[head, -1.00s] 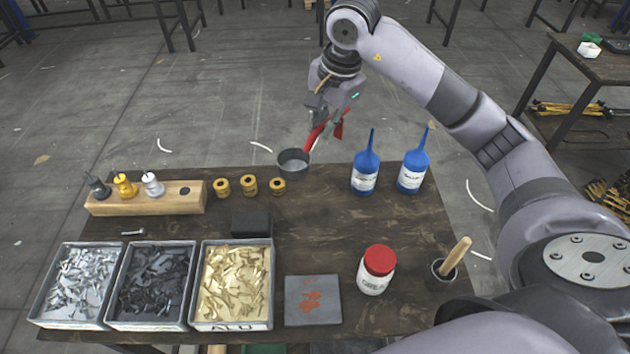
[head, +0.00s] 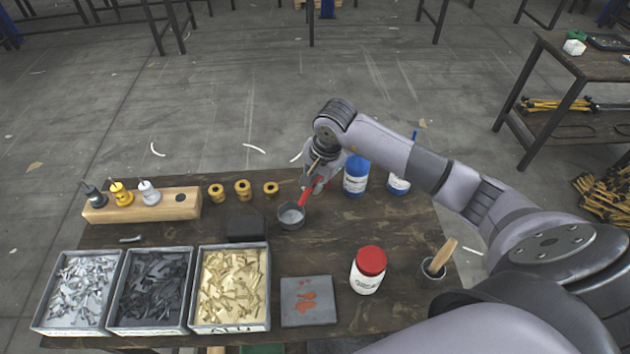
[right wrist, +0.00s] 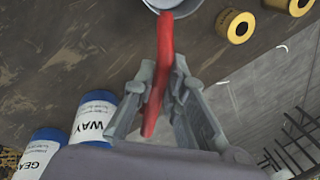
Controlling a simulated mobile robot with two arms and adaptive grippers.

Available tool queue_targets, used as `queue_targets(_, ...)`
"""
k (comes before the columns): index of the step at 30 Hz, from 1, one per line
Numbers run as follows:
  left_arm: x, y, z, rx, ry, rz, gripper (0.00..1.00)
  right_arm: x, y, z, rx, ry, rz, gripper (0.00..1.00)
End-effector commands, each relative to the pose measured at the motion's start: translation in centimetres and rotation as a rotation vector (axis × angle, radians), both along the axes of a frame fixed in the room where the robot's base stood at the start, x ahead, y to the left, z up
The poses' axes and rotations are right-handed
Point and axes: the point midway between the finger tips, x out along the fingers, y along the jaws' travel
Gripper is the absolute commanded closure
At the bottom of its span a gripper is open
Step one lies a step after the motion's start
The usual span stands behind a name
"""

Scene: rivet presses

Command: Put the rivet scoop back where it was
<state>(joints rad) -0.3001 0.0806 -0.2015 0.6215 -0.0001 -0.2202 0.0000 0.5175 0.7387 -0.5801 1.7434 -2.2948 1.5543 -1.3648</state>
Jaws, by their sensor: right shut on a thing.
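The rivet scoop is a grey round cup (head: 291,215) with a red handle (head: 306,196). In the right wrist view the red handle (right wrist: 161,75) runs between the fingers (right wrist: 165,85), and the cup (right wrist: 172,5) is cut off at the top edge. I cannot tell whether the cup touches the table. My left gripper is not in view.
Rivet bins (head: 268,318) line the front left, beside a grey pad (head: 309,312). A black block (head: 247,229) and yellow spools (head: 242,190) lie left of the scoop. Blue bottles (head: 355,178), a red-lidded jar (head: 368,272) and a brush cup (head: 432,268) stand right. Bare tabletop (head: 335,240) lies between.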

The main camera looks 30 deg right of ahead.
Motion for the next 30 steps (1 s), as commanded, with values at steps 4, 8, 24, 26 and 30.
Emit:
queue_targets(4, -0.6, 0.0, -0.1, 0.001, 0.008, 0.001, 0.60, -0.1, -0.1, -0.4, -0.004, 0.006, -0.001, 1.00)
queue_targets(8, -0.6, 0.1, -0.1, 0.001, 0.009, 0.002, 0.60, -0.2, -0.1, -0.4, -0.003, 0.007, -0.001, 0.81)
queue_targets(24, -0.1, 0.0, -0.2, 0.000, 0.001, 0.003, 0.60, -0.1, -0.1, 0.1, -0.003, 0.003, -0.001, 0.68)
queue_targets(26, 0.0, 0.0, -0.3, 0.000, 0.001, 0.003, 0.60, -0.2, -0.2, 0.6, -0.004, 0.002, -0.002, 0.68)
queue_targets(30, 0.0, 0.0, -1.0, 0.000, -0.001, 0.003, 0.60, -0.6, -0.4, 2.9, -0.006, -0.002, 0.000, 0.68)
